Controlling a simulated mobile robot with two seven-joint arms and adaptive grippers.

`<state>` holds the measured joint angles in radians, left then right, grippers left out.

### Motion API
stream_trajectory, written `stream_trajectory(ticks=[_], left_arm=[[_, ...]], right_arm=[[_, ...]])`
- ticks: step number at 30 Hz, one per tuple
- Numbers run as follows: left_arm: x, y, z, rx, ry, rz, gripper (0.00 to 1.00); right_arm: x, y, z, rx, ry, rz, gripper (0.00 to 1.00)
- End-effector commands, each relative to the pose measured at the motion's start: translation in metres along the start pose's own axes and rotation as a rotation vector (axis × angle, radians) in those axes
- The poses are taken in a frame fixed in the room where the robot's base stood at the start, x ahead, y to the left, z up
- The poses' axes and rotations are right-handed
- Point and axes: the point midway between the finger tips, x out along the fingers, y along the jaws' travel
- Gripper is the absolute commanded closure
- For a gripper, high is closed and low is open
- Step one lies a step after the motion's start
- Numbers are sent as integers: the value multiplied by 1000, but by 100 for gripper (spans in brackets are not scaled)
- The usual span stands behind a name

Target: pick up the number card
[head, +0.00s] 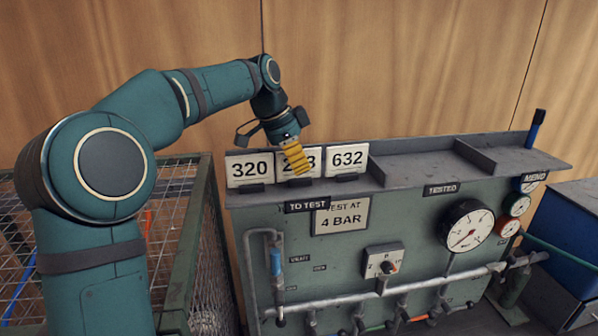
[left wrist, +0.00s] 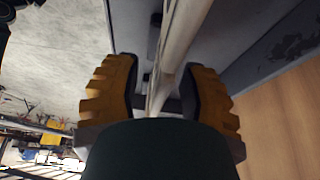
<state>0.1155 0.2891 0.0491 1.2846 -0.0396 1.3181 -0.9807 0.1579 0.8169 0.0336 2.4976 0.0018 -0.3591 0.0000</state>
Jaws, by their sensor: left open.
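Three white number cards stand in a row on the ledge over the "TO TEST" label in the head view. The left card (head: 249,168) reads 320 and the right card (head: 347,159) reads 632. The middle card (head: 315,161) is partly hidden by my left gripper (head: 298,164); its number is only partly readable. In the left wrist view, a pale card (left wrist: 184,38) shows nearly edge-on between the two yellow-padded fingers of my left gripper (left wrist: 161,92), which are apart on either side of it. My right gripper is not in view.
The grey ledge (head: 412,168) is empty to the right of the cards, with a low divider (head: 475,154). Below is the green panel with gauges (head: 467,229), pipes and a "4 BAR" sign (head: 341,217). A wire-mesh cage (head: 190,240) stands at left, and a wooden wall (head: 400,60) behind.

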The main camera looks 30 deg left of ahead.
Motion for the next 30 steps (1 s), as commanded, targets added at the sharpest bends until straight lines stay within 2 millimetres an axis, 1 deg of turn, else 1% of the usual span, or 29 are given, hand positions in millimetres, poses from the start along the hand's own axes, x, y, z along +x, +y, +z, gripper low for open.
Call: stream_trajectory(ticks=[1,4,11,12,14,15,30], left_arm=[[6,0,0,0,-1,1,59],[11,0,0,0,0,-1,59],[11,0,0,0,1,-1,59],[11,0,0,0,1,-1,66],[11,0,0,0,1,-1,87],[11,0,0,0,1,-1,100],[10,0,-1,0,0,0,100]], right_arm=[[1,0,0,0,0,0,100],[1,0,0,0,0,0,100],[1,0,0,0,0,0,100],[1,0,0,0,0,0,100],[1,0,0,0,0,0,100],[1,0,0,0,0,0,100],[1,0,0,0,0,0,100]])
